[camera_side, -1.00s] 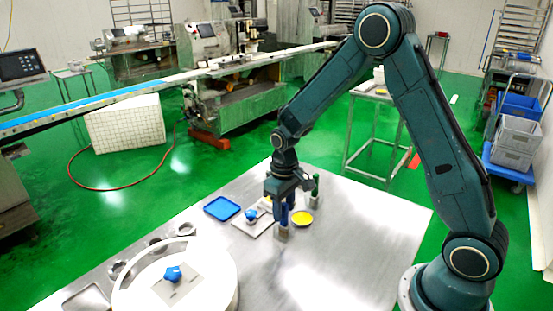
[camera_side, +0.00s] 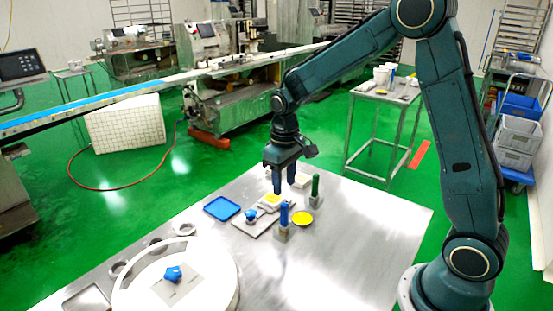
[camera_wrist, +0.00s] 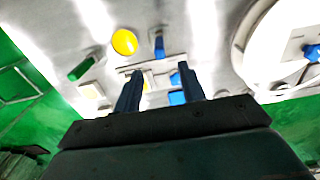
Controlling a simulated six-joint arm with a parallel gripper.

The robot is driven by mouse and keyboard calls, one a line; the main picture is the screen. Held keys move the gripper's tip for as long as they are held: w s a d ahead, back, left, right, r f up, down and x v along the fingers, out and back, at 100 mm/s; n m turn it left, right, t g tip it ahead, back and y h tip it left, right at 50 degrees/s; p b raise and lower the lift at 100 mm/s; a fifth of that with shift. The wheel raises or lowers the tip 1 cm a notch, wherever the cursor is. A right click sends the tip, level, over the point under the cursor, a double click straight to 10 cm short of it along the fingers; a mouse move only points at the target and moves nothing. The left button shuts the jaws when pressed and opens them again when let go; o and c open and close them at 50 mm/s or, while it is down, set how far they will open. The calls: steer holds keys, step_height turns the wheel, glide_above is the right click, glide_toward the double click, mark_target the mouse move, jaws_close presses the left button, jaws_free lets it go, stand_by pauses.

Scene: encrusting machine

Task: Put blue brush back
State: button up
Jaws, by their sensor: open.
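The blue brush (camera_side: 284,214) stands upright in a grey holder (camera_side: 282,233) on the steel table. It also shows in the wrist view (camera_wrist: 159,45), beyond my fingertips and between them. My gripper (camera_side: 277,190) is open and empty, pointing down, above and slightly behind the blue brush, apart from it. Its two fingers (camera_wrist: 159,77) show spread in the wrist view. A green brush (camera_side: 315,185) stands in a similar holder to the right.
A yellow dish (camera_side: 302,219) lies right of the blue brush. A blue tray (camera_side: 222,208) and a board (camera_side: 246,229) with a small blue item lie to the left. A round white turntable (camera_side: 212,290) stands at the front left. The table's right side is clear.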

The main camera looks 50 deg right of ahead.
steer(key=shift+r, duration=0.1)
steer(key=s+a+r+t, duration=0.2)
steer(key=s+a+r, duration=0.1)
steer(key=s+r, duration=0.7)
steer(key=s+r+t, duration=0.1)
steer(key=s+r, duration=0.1)
steer(key=s, duration=0.4)
steer(key=s+a+r+t, duration=0.1)
steer(key=s+r+t, duration=0.1)
steer(key=s, duration=0.5)
steer(key=shift+s+a+r+t, duration=0.2)
steer(key=shift+a+r+t, duration=0.05)
steer(key=shift+t, duration=0.05)
steer(key=shift+o, duration=0.2)
stand_by(0.6)
